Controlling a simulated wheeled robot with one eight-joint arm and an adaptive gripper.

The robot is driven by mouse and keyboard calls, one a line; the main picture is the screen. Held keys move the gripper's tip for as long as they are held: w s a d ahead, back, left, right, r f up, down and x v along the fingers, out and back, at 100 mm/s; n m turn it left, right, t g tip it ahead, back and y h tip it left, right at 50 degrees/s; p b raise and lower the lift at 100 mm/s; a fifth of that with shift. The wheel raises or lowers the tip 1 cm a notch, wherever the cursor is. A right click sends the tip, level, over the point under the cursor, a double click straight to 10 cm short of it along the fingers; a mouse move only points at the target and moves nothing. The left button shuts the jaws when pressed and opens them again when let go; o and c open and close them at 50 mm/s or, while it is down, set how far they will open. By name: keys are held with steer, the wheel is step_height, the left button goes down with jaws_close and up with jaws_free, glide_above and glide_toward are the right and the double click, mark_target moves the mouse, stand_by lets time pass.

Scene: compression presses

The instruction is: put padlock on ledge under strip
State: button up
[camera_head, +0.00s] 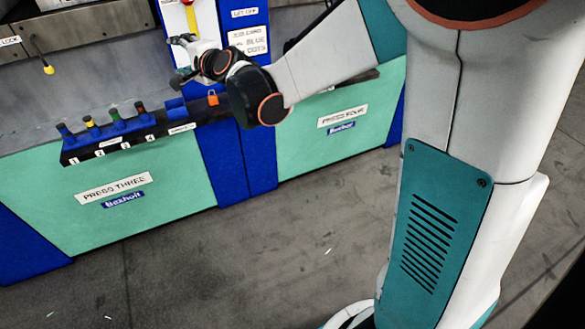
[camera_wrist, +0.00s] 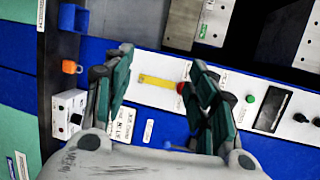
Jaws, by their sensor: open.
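A small orange padlock (camera_head: 213,99) sits at the dark ledge (camera_head: 158,131) along the press front, just right of a blue holder; it also shows at the left of the wrist view (camera_wrist: 71,67). A yellow strip (camera_wrist: 157,82) runs on a white panel, with a red knob at one end; part of it shows at the top of the head view (camera_head: 191,18). My gripper (camera_wrist: 160,58) is open and empty in front of the panel. In the head view my gripper (camera_head: 176,60) is above the ledge, apart from the padlock. My arm hides part of the ledge.
The blue holder (camera_head: 175,107) and several coloured-top items (camera_head: 115,117) stand on the ledge left of the padlock. A white box with knobs (camera_wrist: 68,112) is near the padlock in the wrist view. A yellow-tipped cable (camera_head: 48,69) hangs at upper left. The floor in front is clear.

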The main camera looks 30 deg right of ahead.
steer(key=s+d+f+n+g+h, duration=0.1)
steer(key=s+n, duration=0.4)
steer(key=s, duration=0.7)
steer(key=s+d+f+n+g+h, duration=0.2)
steer(key=s+d+f+n+g, duration=0.2)
steer(key=s, duration=0.9)
steer(key=s+d+f+n+g+h, duration=0.1)
steer(key=s+d+f+n+g, duration=0.2)
steer(key=s, duration=1)
steer(key=d+f+n, duration=0.1)
steer(key=d+n, duration=0.1)
steer(key=n, duration=0.1)
steer(key=shift+s+f+n, duration=0.25)
steer(key=shift+n, duration=0.05)
steer(key=shift+d, duration=0.1)
